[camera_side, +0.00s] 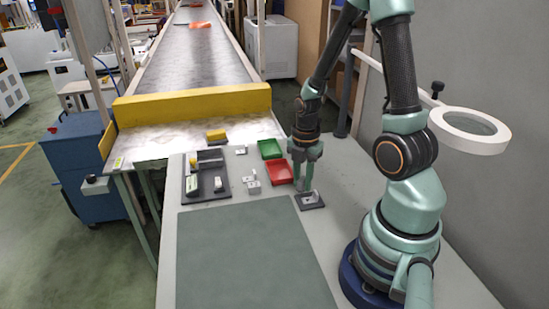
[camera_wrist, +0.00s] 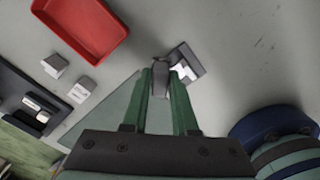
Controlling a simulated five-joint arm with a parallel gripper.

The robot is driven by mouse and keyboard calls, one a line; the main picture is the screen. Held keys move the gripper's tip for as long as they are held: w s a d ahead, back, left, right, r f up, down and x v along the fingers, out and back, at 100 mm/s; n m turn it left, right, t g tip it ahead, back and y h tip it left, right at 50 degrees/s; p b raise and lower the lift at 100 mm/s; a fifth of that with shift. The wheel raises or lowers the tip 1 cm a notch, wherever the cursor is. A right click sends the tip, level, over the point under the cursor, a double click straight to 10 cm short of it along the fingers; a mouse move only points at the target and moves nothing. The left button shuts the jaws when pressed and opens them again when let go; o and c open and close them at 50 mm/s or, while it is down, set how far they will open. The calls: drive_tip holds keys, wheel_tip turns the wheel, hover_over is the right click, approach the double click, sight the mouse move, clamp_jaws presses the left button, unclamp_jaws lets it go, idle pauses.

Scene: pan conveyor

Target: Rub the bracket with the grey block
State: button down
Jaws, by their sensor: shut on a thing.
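My gripper (camera_side: 305,180) points down over the grey table, just behind and left of the bracket in the side view. In the wrist view my gripper (camera_wrist: 160,80) has its green fingers shut on the grey block (camera_wrist: 160,92), which is small and mostly hidden between them. The bracket (camera_side: 308,198) is a small pale metal angle on a dark square pad (camera_side: 318,206). In the wrist view the bracket (camera_wrist: 182,71) lies just right of the fingertips. I cannot tell whether the block touches it.
A red tray (camera_side: 279,172) and a green tray (camera_side: 270,149) stand behind the gripper. Several small pale blocks (camera_side: 253,187) and a dark tray (camera_side: 205,186) are to the left. A flat grey-green mat (camera_side: 250,255) covers the front, bare.

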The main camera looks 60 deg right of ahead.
sight(307, 207)
drive_tip(key=shift+s+a+f, duration=0.2)
drive_tip(key=shift+a+f, duration=0.05)
drive_tip(key=shift+f, duration=0.2)
drive_tip(key=shift+s+a+f, duration=0.2)
drive_tip(key=shift+f, duration=0.25)
drive_tip(key=shift+s+a, duration=1.3)
drive_tip(key=shift+w+d, duration=1.55)
drive_tip(key=shift+w+d+r, duration=0.15)
drive_tip(key=shift+r, duration=0.45)
drive_tip(key=shift+w+d+r, duration=0.1)
drive_tip(key=shift+r, duration=3.3)
drive_tip(key=shift+s+f, duration=0.1)
drive_tip(key=shift+f, duration=0.1)
